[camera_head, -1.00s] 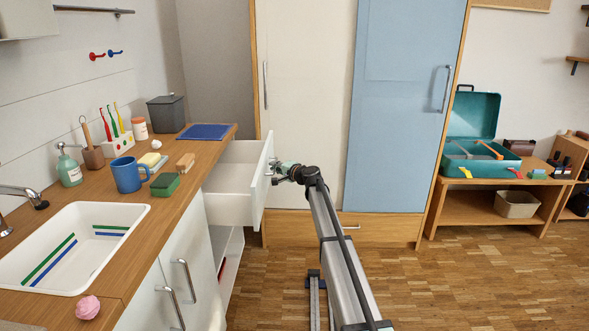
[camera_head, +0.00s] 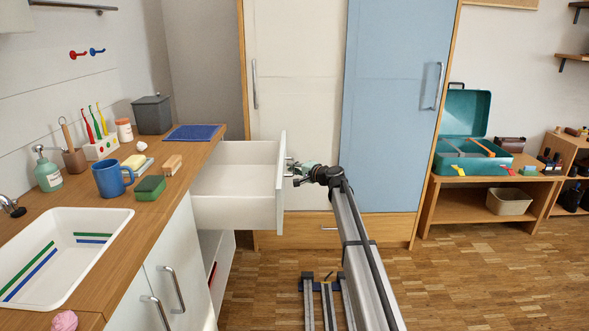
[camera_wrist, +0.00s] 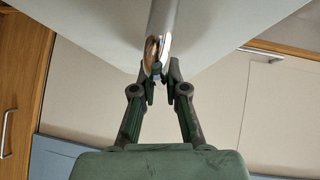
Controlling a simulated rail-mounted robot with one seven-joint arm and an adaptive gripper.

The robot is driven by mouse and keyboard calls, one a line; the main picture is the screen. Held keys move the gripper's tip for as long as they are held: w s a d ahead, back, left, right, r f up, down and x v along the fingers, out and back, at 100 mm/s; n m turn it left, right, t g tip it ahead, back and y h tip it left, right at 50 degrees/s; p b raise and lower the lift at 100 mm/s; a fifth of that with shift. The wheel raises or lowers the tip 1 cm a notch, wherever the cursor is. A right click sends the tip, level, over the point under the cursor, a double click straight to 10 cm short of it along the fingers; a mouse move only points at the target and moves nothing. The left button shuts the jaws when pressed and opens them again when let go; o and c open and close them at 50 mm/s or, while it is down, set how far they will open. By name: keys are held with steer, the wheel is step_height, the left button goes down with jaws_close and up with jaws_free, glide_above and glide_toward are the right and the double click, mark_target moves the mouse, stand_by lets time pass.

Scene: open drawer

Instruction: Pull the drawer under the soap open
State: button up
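The white drawer (camera_head: 265,207) stands pulled far out from the counter, and its inside looks empty. Its front panel faces right. A metal bar handle (camera_wrist: 163,28) on that panel shows end-on in the wrist view. My gripper (camera_head: 294,168) is at the handle, on the outer side of the panel. In the wrist view, the fingertips of my gripper (camera_wrist: 164,73) are closed around the bar. A pale yellow bar that looks like soap (camera_head: 133,161) lies on the counter beside a blue mug. The far side of the handle is hidden.
The wooden counter (camera_head: 188,184) has a sink (camera_head: 112,262), a blue mug (camera_head: 112,178), a green sponge (camera_head: 149,188) and a soap dispenser (camera_head: 48,170). A tall cupboard (camera_head: 295,85) stands behind the drawer. The wooden floor (camera_head: 470,275) to the right is clear.

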steer(key=o, duration=0.3)
steer(key=v, duration=1.2)
